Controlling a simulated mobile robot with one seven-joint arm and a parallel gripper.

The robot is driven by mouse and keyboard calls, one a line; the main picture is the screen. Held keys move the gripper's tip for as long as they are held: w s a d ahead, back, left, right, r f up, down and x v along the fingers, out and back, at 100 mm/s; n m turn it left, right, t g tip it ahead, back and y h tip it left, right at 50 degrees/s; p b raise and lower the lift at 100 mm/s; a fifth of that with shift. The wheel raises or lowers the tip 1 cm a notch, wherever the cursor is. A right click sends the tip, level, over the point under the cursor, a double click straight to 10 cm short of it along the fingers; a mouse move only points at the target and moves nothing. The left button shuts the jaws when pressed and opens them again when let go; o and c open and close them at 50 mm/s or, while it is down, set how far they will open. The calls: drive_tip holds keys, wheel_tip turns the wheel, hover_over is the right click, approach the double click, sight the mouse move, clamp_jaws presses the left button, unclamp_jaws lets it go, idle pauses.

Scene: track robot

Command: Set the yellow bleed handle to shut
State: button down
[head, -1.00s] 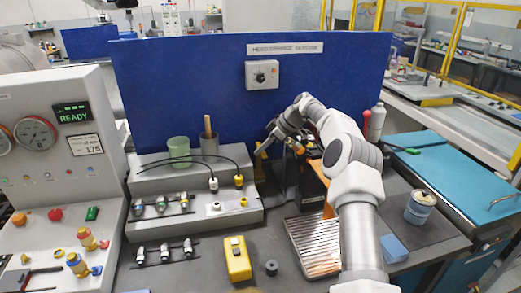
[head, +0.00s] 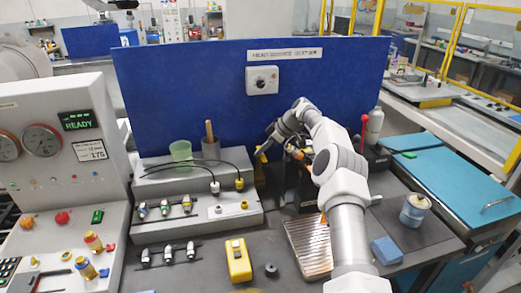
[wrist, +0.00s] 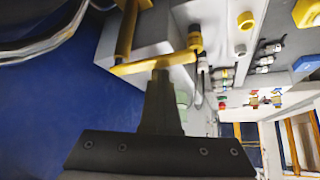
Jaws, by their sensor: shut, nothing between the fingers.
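The yellow bleed handle (wrist: 155,63) shows in the wrist view as a slim yellow bar across the top of my gripper's tip. A thicker yellow piece (wrist: 126,28) rises from its left end. In the head view a small patch of yellow (head: 262,157) shows beside my gripper (head: 268,148), at the foot of the blue board; my gripper partly hides the spot. In the wrist view my gripper (wrist: 161,75) is shut and empty, its dark fingers together with their tips right at the bar. I cannot tell whether they touch it.
The grey stepped block (head: 155,229) with cables and fittings stands left of my gripper. The blue board (head: 200,100) is close behind. A ribbed tray (head: 308,250), a yellow box (head: 238,262) and a can (head: 415,210) lie nearer. A gauge panel (head: 85,190) stands left.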

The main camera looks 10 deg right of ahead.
sight(262, 155)
drive_tip(key=a+b, duration=0.3)
drive_tip(key=a, duration=0.1)
drive_tip(key=d+r+p, duration=0.1)
drive_tip(key=r, duration=0.1)
drive_tip(key=d+r+p, duration=0.3)
drive_tip(key=r, duration=0.1)
drive_tip(key=shift+d, duration=0.25)
drive_tip(key=shift+d+r+p, duration=0.3)
drive_tip(key=shift+r+p, duration=0.25)
drive_tip(key=shift+p, duration=0.7)
drive_tip(key=d+p, duration=0.1)
drive_tip(key=p, duration=0.2)
drive_tip(key=shift+r, duration=0.4)
